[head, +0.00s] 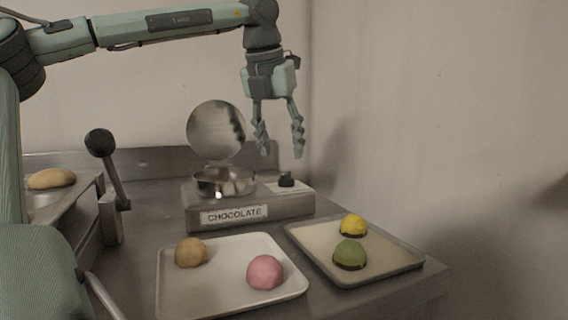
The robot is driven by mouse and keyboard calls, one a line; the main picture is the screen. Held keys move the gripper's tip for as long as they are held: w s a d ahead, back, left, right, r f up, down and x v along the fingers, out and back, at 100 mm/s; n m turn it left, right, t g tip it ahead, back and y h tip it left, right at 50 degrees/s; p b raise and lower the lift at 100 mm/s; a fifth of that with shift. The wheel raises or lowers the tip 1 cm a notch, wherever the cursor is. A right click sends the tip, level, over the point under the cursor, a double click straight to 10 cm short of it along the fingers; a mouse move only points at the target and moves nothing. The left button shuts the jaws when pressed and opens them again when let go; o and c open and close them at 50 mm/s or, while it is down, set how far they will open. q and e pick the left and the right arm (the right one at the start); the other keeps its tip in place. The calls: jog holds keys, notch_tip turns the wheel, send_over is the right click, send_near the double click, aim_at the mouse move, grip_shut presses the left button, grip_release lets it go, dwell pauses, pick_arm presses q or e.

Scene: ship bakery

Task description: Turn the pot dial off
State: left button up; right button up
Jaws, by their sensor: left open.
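The pot dial (287,179) is a small dark knob on a light plate on top of the right part of the chocolate warmer (293,202). The warmer is a metal box with a "CHOCOLATE" label on its front. A shiny metal pot (224,182) sits in it, with a round lid (216,130) raised upright behind. My left gripper (281,152) is open and empty, its fingers pointing down above the dial and apart from it. The dial's exact setting is too small to tell. My right gripper is not in view.
A tray (222,290) with a tan bun and a pink bun lies in front of the warmer. Another tray (395,265) at right holds a yellow and a green bun. A black-knobbed lever (100,142) stands at left. Walls close off the back and right.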

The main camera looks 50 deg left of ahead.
pick_arm(q)
jog(key=v, duration=0.6)
dwell(0.5)
